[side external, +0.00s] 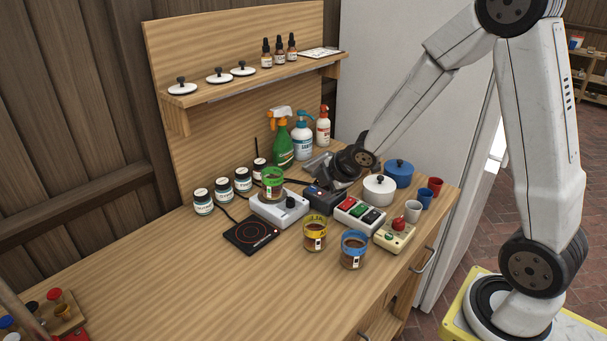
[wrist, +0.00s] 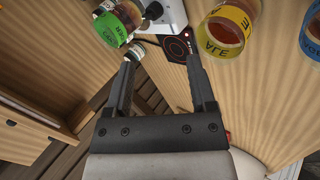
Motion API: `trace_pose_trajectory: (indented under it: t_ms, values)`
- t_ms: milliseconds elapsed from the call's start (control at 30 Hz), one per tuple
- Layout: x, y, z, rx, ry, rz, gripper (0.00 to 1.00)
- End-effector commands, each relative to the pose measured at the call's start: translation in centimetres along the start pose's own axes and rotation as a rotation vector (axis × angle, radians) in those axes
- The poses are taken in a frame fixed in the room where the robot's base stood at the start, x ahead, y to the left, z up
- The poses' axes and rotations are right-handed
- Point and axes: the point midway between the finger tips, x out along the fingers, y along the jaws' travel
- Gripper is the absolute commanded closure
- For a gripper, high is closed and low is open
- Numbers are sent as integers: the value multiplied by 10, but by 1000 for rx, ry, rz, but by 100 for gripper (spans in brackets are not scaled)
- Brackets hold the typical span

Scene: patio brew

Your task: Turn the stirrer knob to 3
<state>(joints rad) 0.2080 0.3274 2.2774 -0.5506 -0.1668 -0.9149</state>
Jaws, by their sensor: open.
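The stirrer (side external: 284,214) is a white box on the bench, with a small dark knob (side external: 290,202) on its front. A jar with a green band (side external: 273,176) stands on top of it. In the wrist view, the stirrer's white casing (wrist: 172,14) and the black knob (wrist: 153,11) show at the top edge, beyond my fingertips. The jar with the green band (wrist: 112,29) is left of the knob there. My gripper (wrist: 161,58) is open, with nothing between its fingers, apart from the knob. The knob's setting is too small to read.
A black hot plate (side external: 250,236) lies in front of the stirrer. Yellow-banded (side external: 315,235) and blue-banded (side external: 353,250) jars stand at the front right. A dark box (side external: 324,199) and a switch box (side external: 359,215) are right of the stirrer. Spray bottles (side external: 281,142) stand behind.

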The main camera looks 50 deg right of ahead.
Motion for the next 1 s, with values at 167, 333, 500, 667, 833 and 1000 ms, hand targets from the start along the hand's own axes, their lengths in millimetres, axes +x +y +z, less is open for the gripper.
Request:
trace_pose_trajectory:
  t_ms: [167,333,500,667,833,1000]
  values:
    - [24,24,9,-349,63,93,28]
    - [43,40,15,-680,119,190,28]
    - [59,48,21,-1005,171,299,28]
    - [72,50,28,-1298,215,414,28]
    - [83,45,35,-1595,256,559,28]
    - [91,33,44,-1864,289,724,28]
